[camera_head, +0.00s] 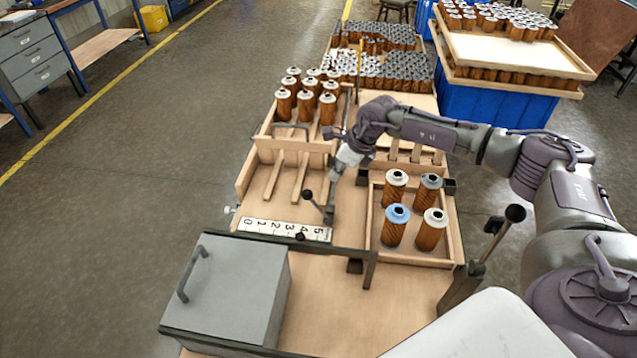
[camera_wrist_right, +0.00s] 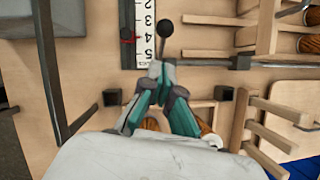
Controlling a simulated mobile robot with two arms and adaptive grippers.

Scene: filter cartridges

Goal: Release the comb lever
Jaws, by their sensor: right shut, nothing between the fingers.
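A lever with a black ball knob (camera_head: 308,195) stands at the end of the white numbered scale (camera_head: 284,229), leaning to the left. The right wrist view shows its knob (camera_wrist_right: 167,27) just beyond my fingertips, with its stem running down towards them. My right gripper (camera_head: 335,175) is shut and empty, just behind the lever; its fingertips (camera_wrist_right: 163,66) meet close to the stem. I cannot tell whether they touch it. A second lever with a black knob (camera_head: 515,213) stands at the bench's right edge. No label shows which is the comb lever. My left gripper is out of view.
A wooden tray (camera_head: 449,259) with several cartridges lies right of the levered scale. Wooden slats (camera_head: 300,178) are behind it, and a rack of cartridges (camera_head: 306,98) farther back. A grey box (camera_head: 230,290) with a handle stands at front left. Bare board (camera_head: 330,310) lies beside it.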

